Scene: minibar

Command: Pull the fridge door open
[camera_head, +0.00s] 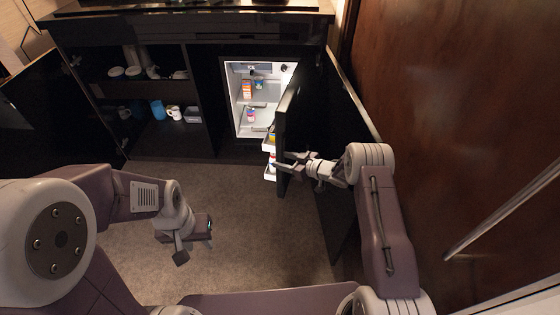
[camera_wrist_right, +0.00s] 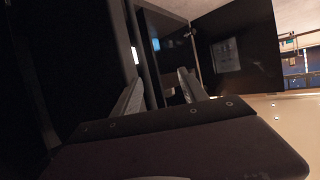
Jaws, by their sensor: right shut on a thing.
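The fridge (camera_head: 233,95) stands in the black cabinet with its white, lit inside showing. Its black door (camera_head: 292,115) stands open, swung out to the right, with white door shelves on its inner side. My right gripper (camera_head: 283,162) is shut on the free edge of the fridge door. In the right wrist view, the two fingers of my right gripper (camera_wrist_right: 162,92) reach forward on either side of a dark panel edge. My left gripper (camera_head: 195,243) hangs empty above the carpet at the lower left, its fingers apart.
A black cabinet door (camera_head: 352,130) stands open right of the fridge door, near the brown wooden wall (camera_head: 455,110). Left of the fridge, an open cabinet holds cups, including a blue cup (camera_head: 157,110). Another cabinet door (camera_head: 65,105) is open at the far left. The carpet (camera_head: 265,235) is clear.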

